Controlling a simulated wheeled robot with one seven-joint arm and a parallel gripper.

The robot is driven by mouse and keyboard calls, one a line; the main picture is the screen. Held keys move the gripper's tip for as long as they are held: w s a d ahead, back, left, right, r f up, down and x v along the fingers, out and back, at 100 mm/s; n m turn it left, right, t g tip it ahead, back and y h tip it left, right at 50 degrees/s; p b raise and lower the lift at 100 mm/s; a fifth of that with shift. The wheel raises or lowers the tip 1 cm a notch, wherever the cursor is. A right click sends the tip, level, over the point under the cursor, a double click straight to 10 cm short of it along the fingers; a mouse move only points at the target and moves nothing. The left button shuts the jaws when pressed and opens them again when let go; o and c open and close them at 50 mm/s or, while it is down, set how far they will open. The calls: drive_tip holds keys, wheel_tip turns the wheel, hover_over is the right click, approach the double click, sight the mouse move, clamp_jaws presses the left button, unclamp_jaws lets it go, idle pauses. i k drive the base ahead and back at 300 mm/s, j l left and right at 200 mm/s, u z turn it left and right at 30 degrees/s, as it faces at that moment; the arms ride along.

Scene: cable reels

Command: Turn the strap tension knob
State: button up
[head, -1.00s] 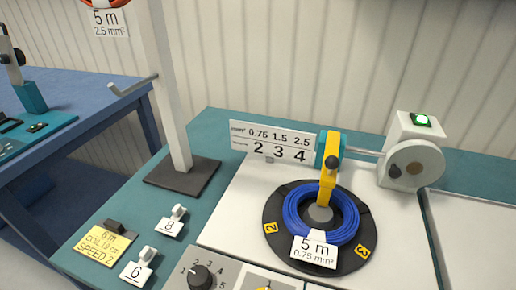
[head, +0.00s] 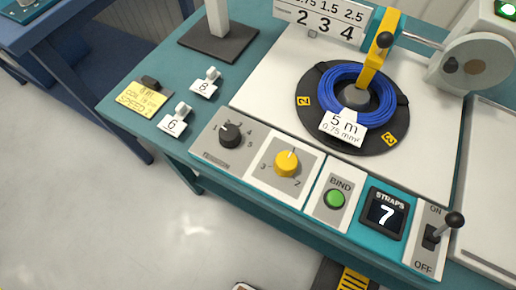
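The black tension knob (head: 230,134) sits on a grey plate marked TENSION with a numbered dial, at the left end of the front control panel in the head view. Its pointer is turned to the upper left, near the low numbers, though the exact setting is hard to read. A sign (head: 320,20) gives 0.75, 1.5, 2.5 above 2, 3, 4. The blue cable coil (head: 339,98) lies on a black turntable (head: 311,126) with a tag (head: 342,127) reading 5 m, 0.75 mm². My gripper cannot be made out; a dark, yellow-striped part shows at the bottom edge.
A yellow note (head: 146,96) and tags 8 (head: 205,84) and 6 (head: 174,121) lie left. Open floor lies in front.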

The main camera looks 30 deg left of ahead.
sight(230, 134)
drive_tip(key=k+l, duration=0.15)
drive_tip(key=l, duration=0.2)
drive_tip(key=k+l, duration=0.15)
drive_tip(key=l, duration=0.15)
drive_tip(key=u, duration=1.75)
drive_tip(key=k, duration=0.05)
